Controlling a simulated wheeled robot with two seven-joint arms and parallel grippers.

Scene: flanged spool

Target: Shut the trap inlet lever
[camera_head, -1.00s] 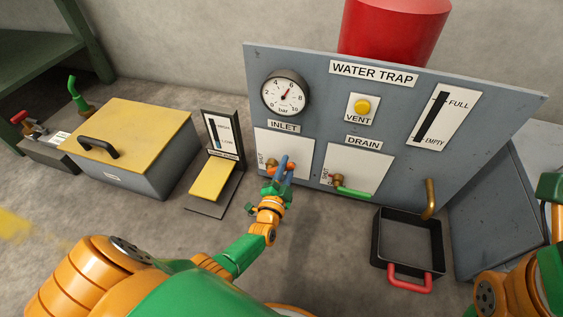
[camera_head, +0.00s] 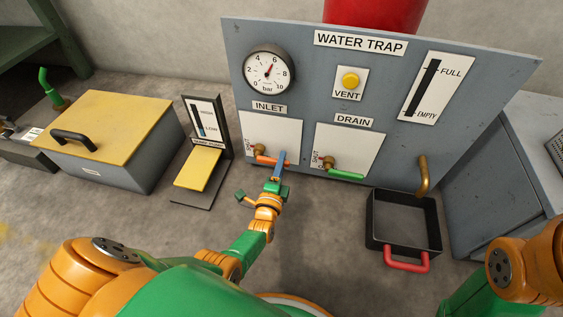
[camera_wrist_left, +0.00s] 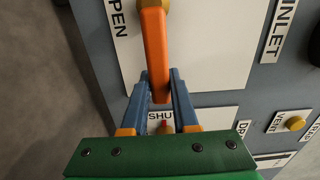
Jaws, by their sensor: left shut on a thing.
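The inlet lever is an orange bar (camera_head: 268,160) on a brass valve under the INLET sign (camera_head: 269,108). It lies roughly level and points right in the head view. My left gripper (camera_head: 279,163) is shut on its outer end. In the left wrist view the blue fingers (camera_wrist_left: 160,95) stand on both sides of the orange lever (camera_wrist_left: 155,50). The OPEN label (camera_wrist_left: 118,18) is to the upper left. My right gripper is out of view.
The green drain lever (camera_head: 346,174) is close to the right. A black tray (camera_head: 377,225) with a red handle stands under the brass spout (camera_head: 424,177). A yellow-lidded box (camera_head: 112,130) and a yellow pedal (camera_head: 198,169) stand to the left.

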